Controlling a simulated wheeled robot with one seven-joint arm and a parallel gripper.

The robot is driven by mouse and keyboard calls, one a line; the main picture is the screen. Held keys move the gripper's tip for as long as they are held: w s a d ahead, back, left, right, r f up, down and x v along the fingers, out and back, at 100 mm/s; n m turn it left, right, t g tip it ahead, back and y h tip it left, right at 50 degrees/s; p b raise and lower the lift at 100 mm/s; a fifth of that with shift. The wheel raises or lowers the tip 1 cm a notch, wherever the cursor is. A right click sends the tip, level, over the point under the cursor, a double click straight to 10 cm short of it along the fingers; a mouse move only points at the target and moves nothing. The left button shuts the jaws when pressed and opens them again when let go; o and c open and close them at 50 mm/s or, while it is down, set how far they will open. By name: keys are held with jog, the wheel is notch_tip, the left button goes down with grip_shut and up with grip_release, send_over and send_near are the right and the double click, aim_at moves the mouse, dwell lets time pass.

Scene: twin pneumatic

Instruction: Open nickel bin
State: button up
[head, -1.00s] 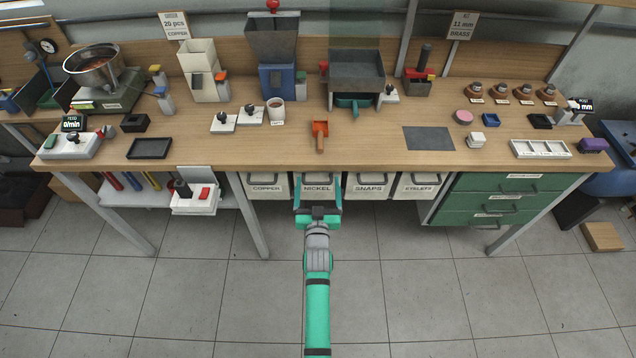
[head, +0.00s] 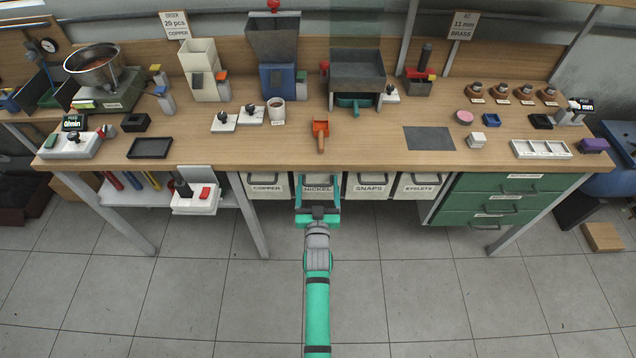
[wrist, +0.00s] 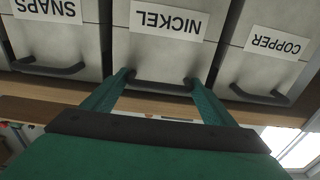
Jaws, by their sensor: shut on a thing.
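The nickel bin (head: 317,192) is a light box with a dark handle, in the row under the workbench. In the wrist view its front and upside-down label (wrist: 168,20) fill the top middle. My green gripper (head: 318,205) is in front of the bin and shut on its handle. In the wrist view the dark handle bar (wrist: 160,84) runs between my fingertips (wrist: 158,85). In the head view my gripper hides part of the bin front.
The copper bin (head: 265,190) is on the left and the snaps bin (head: 369,190) and eyelets bin (head: 419,188) on the right. Green drawers (head: 505,203) stand further right. Table legs (head: 247,215) flank the area. The floor in front (head: 430,300) is clear.

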jog(key=s+f+t, duration=0.1)
jog(key=s+f, duration=0.5)
jog(key=s, duration=0.2)
jog(key=shift+s+d+f, duration=0.15)
jog(key=shift+s+d, duration=0.2)
jog(key=shift+s, duration=0.05)
dwell(0.4)
jog(key=o, duration=1.2)
jog(key=shift+w, duration=0.1)
jog(key=shift+a+r, duration=0.2)
jog(key=shift+r, duration=0.1)
jog(key=s+f, duration=0.1)
jog(key=s, duration=0.9)
jog(key=shift+s+f, duration=0.25)
jog(key=shift+s, duration=0.1)
